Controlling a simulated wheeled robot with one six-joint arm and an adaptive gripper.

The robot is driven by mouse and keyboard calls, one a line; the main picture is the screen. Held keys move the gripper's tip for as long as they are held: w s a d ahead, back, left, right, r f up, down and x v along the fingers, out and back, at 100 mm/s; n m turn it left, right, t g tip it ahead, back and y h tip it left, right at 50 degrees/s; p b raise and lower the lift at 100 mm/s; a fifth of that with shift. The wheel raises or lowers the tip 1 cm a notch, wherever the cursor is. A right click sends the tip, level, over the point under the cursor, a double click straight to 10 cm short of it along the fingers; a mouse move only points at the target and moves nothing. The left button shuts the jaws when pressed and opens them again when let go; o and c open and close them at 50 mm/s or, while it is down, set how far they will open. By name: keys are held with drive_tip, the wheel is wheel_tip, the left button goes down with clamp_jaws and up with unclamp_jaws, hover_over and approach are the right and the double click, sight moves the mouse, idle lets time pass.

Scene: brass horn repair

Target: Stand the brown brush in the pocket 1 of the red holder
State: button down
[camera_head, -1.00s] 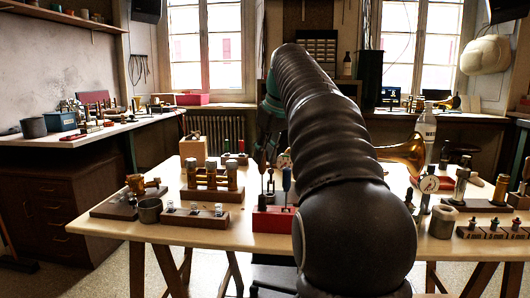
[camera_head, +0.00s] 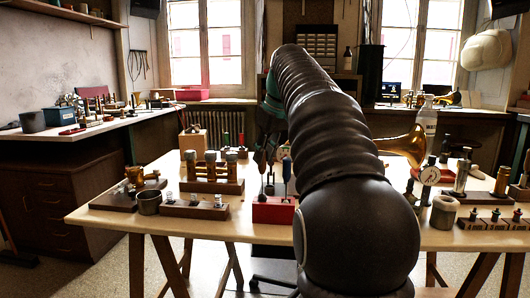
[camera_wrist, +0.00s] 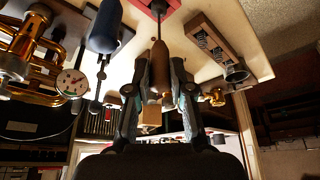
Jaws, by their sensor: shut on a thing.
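The red holder (camera_head: 273,211) stands near the table's front edge in the head view, partly beside my arm. A blue-handled tool (camera_head: 287,170) stands upright in it. In the wrist view my gripper (camera_wrist: 160,88) is shut on the brown brush (camera_wrist: 159,57), whose thin shaft runs up the picture toward the red holder (camera_wrist: 146,5). I cannot tell whether the brush's end is inside a pocket. The blue handle (camera_wrist: 104,28) shows large to the left of the brush, apart from my fingers.
A wooden valve rack (camera_head: 213,187), a grey cup (camera_head: 148,203) and a block with small parts (camera_head: 194,210) stand left of the holder. A dial gauge (camera_head: 430,175), a pale cup (camera_head: 443,212) and a brass horn (camera_head: 402,146) are at right.

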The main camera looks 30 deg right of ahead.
drive_tip(key=shift+f+b, duration=0.55)
drive_tip(key=shift+f, duration=0.35)
drive_tip(key=c, duration=0.9)
unclamp_jaws()
drive_tip(key=shift+c, duration=0.2)
drive_tip(key=v, duration=1.2)
drive_tip(key=shift+r, duration=0.1)
